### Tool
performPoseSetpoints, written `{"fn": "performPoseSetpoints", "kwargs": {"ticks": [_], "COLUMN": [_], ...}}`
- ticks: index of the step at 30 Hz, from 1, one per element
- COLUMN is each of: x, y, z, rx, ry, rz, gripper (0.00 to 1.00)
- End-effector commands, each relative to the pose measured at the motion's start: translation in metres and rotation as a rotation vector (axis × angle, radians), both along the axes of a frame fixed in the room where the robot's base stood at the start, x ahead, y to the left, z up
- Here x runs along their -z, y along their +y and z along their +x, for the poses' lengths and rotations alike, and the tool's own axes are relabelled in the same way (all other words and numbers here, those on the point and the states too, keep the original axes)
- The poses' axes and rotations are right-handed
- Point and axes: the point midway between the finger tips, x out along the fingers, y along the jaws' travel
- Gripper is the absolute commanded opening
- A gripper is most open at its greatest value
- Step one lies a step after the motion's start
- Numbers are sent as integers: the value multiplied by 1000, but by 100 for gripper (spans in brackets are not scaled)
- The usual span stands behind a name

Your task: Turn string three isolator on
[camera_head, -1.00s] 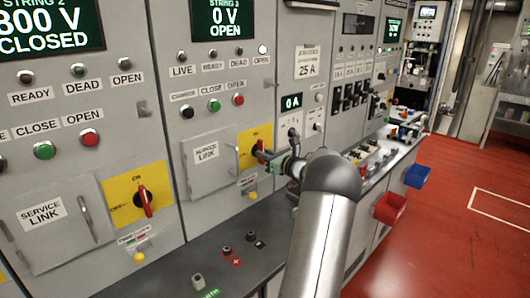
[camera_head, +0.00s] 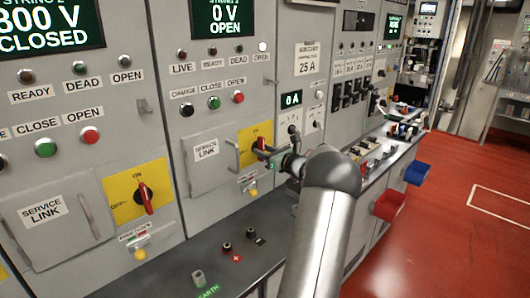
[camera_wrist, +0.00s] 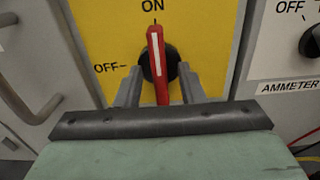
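The string three isolator (camera_head: 260,143) is a red handle on a yellow plate below the 0 V OPEN display (camera_head: 225,17). In the wrist view the red handle (camera_wrist: 157,65) with its white stripe points up at ON, with a very slight tilt. My gripper (camera_wrist: 157,88) is in front of it, one finger on each side. Gaps show between the handle and both fingers, so it looks open. In the head view my gripper (camera_head: 276,158) partly covers the yellow plate (camera_head: 252,137).
The string two isolator (camera_head: 146,198) stands to the left on its own yellow plate. A service link door (camera_head: 207,165) with a bar handle is just left of the isolator. The ammeter knob (camera_wrist: 312,42) is to the right. A dark bench ledge (camera_head: 180,272) runs below.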

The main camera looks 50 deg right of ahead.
Motion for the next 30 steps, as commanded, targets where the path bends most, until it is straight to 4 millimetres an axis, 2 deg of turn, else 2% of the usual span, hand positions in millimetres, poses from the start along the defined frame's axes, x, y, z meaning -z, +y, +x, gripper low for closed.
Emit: {"fn": "performPoseSetpoints", "kwargs": {"ticks": [5, 8, 21, 25, 30], "x": [0, 1, 1, 1, 1], "y": [1, 2, 15, 18, 20], "z": [-7, -22, -126, -150, -168], "rx": [1, 3, 3, 3, 2], "ry": [-1, 0, 0, 1, 0], "rz": [-2, -1, -1, -2, 0], "gripper": [35, 35, 35, 35, 35]}}
